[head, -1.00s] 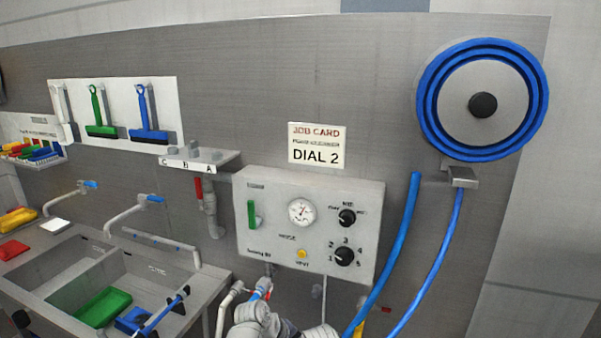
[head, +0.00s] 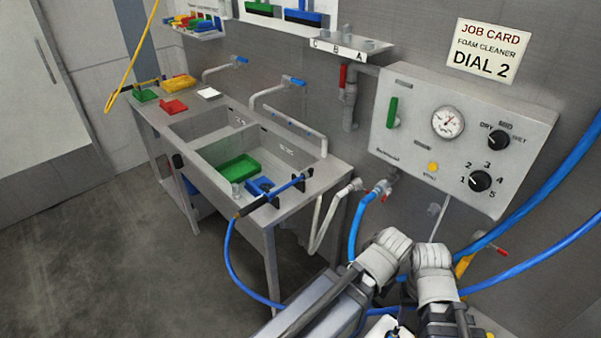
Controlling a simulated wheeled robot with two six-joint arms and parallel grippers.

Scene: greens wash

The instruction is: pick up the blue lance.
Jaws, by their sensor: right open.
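The blue lance (head: 287,189) is a thin blue rod with a dark grip at its lower left end. It rests across dark holders at the right front corner of the sink bench (head: 330,178), tilted up to the right. A blue hose (head: 232,265) hangs from its grip end and loops down toward the floor. My right gripper (head: 397,328) is only partly seen at the bottom edge, among my grey arm links. It is open, well to the lower right of the lance and not touching it. My left gripper cannot be made out.
The grey sink holds a green tray (head: 239,167) and a blue item (head: 260,186). A control box (head: 455,135) with dials hangs on the wall, right of a job card-free stretch. Blue hoses (head: 545,258) cross at the right. The floor (head: 120,260) left of the bench is clear.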

